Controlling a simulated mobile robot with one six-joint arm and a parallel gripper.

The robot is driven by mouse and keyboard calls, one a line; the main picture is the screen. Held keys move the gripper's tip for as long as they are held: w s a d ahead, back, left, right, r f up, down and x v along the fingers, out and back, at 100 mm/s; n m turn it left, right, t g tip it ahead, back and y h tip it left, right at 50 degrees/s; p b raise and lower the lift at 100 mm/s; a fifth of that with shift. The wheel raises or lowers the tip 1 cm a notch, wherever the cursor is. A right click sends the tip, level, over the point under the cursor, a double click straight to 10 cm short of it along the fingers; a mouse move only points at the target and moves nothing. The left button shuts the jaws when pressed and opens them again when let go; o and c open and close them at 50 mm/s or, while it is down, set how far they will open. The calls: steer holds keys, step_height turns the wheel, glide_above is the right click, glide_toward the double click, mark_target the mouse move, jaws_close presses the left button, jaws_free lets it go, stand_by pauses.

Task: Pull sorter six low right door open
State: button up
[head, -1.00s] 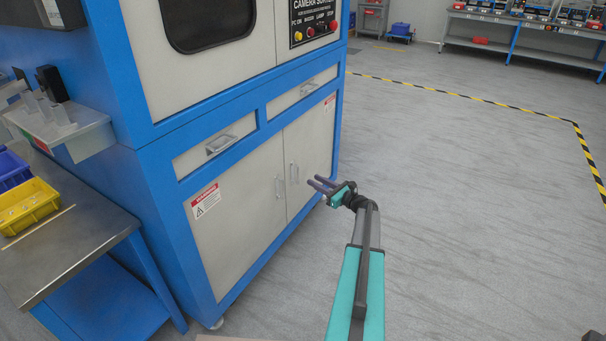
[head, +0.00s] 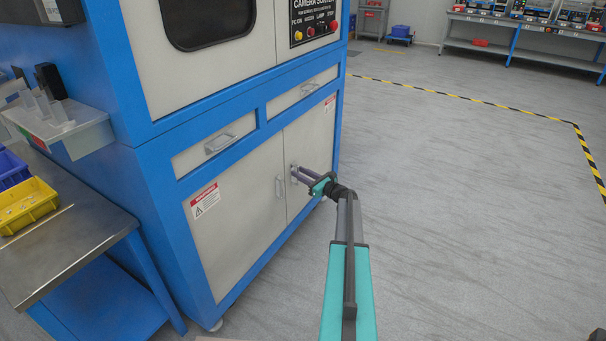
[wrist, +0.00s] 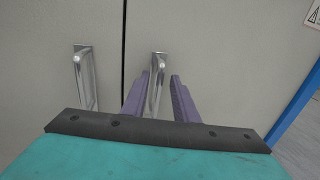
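The sorter is a blue-framed cabinet with two pale lower doors. The low right door (head: 312,143) looks closed, and it also shows in the wrist view (wrist: 215,50). Its upright metal handle (wrist: 156,90) stands between the two purple fingers of my gripper (wrist: 160,82). The fingers are apart, with a gap visible beside the handle. In the head view my gripper (head: 296,173) is at the right door and hides most of that handle. The low left door (head: 240,205) is closed, with its own handle (head: 279,187) just left of my gripper.
Two drawers with handles sit above the doors; the left drawer (head: 216,146) is shut. A metal table (head: 75,240) with a yellow bin (head: 27,206) stands at the left. The grey floor (head: 460,200) right of the sorter is open.

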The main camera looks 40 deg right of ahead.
jaws_close()
stand_by(1.3)
